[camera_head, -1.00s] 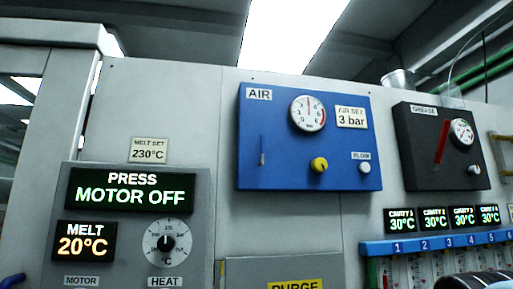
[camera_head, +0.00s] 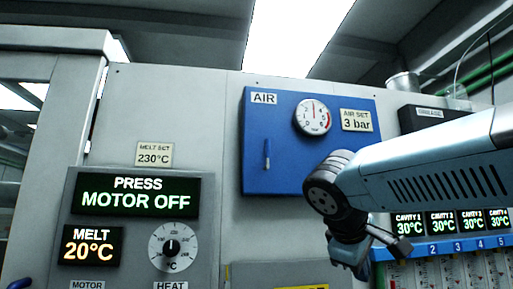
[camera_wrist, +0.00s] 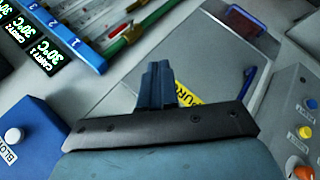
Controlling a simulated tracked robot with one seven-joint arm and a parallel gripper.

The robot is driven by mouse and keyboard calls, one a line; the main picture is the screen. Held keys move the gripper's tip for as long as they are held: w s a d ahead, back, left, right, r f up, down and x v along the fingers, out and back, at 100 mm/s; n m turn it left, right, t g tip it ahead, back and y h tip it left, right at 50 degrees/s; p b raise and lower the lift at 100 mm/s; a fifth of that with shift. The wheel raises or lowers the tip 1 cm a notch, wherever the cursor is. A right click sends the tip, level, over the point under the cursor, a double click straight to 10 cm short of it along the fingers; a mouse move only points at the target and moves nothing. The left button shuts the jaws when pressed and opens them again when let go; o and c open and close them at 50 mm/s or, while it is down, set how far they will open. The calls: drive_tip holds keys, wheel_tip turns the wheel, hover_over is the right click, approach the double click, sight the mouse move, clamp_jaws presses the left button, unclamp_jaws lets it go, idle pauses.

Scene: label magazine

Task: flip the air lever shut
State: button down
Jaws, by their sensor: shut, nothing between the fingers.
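The blue AIR panel (camera_head: 290,165) is on the grey wall in the head view. Its lever (camera_head: 267,153) is a slim blue handle that stands upright at the panel's left part, below the AIR label. A round gauge (camera_head: 313,116) and a "3 bar" plate (camera_head: 357,121) are at its upper right. My arm hides the panel's lower right. My gripper (camera_head: 362,270) hangs below and right of the panel, clear of the lever. In the wrist view its fingers (camera_wrist: 158,78) are together and empty. That view shows a panel corner (camera_wrist: 35,115) with a white button, not the lever.
The press display (camera_head: 134,195) reads MOTOR OFF, above a heat dial (camera_head: 172,246). Blue-railed cavity meters (camera_head: 445,245) stand right of my gripper. A dark grease box (camera_head: 425,115) is partly behind my arm.

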drive_tip(key=w+a+r+n+t+h, duration=0.1)
drive_tip(key=w+a+r+n+t, duration=0.25)
drive_tip(key=a+r, duration=1.1)
drive_tip(key=s+a+r+n+t, duration=0.1)
drive_tip(key=s+a+r+t, duration=0.1)
drive_tip(key=a+r, duration=0.4)
drive_tip(key=s+a+r+t, duration=0.3)
drive_tip(key=a+r, duration=0.3)
drive_tip(key=r, duration=0.2)
drive_tip(key=shift+s+a+n+h, duration=0.3)
drive_tip(key=shift+s+a+n, duration=0.05)
drive_tip(key=shift+s+a, duration=0.1)
approach(268, 148)
drive_tip(key=w+a, duration=0.3)
drive_tip(key=w, duration=0.1)
drive_tip(key=shift+w+d+r, duration=0.1)
drive_tip(key=shift+w+d, duration=0.6)
drive_tip(key=shift+d, duration=0.25)
drive_tip(key=shift+w+d, duration=0.65)
drive_tip(key=shift+d, duration=0.25)
